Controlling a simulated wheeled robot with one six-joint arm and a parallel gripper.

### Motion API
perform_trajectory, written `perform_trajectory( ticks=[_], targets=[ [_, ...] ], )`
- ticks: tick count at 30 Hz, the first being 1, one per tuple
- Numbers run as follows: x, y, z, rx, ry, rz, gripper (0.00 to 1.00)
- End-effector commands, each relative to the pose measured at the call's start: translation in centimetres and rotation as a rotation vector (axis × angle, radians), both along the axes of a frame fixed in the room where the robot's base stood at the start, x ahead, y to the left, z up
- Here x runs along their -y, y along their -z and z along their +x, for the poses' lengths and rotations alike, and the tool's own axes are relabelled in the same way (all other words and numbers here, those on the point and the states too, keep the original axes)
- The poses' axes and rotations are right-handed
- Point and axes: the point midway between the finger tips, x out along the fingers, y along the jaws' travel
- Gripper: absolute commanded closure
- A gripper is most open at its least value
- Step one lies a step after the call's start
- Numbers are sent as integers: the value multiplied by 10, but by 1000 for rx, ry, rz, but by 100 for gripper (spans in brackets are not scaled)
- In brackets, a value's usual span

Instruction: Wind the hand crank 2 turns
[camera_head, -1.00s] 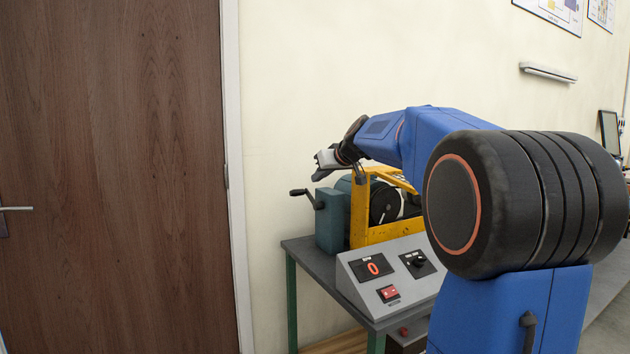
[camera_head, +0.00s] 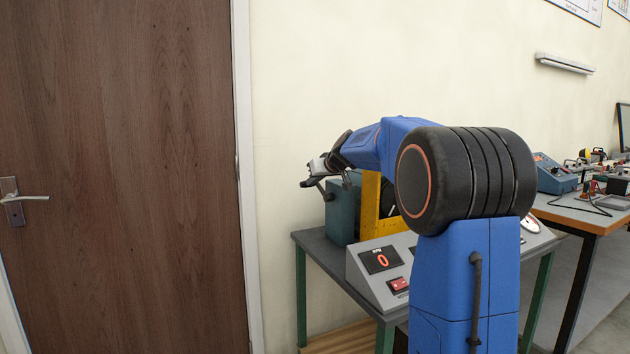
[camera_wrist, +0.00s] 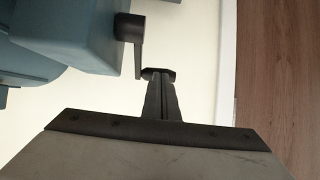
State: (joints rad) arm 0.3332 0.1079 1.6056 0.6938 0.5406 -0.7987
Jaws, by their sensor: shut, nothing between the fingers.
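The hand crank (camera_head: 311,183) is black and sticks out from the left side of a teal box (camera_head: 342,208) on a small table. My gripper (camera_head: 316,167) is just above the crank in the head view and partly overlaps it. In the wrist view, the crank arm (camera_wrist: 135,52) hangs from the teal box at upper left. My shut fingers (camera_wrist: 161,90) point at a dark piece (camera_wrist: 158,73) beside the arm's end, apparently the crank's handle. I cannot tell whether they touch it. Nothing shows between the fingers.
A control panel (camera_head: 359,279) with a red display reading 0 and a red switch (camera_head: 399,285) stands at the table's front. A yellow frame (camera_head: 370,205) is right of the teal box. A wooden door (camera_head: 120,180) is at left. A second bench (camera_head: 575,214) holds equipment at right.

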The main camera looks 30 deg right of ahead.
Motion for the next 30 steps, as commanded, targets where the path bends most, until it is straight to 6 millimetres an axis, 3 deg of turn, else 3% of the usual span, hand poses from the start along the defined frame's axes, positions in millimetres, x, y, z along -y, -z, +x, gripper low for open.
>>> perform_trajectory(
  ticks=[17,30],
  targets=[
    [0,2,4,-51,0,0,100],
    [0,14,19,-307,0,-1,100]
  ],
)
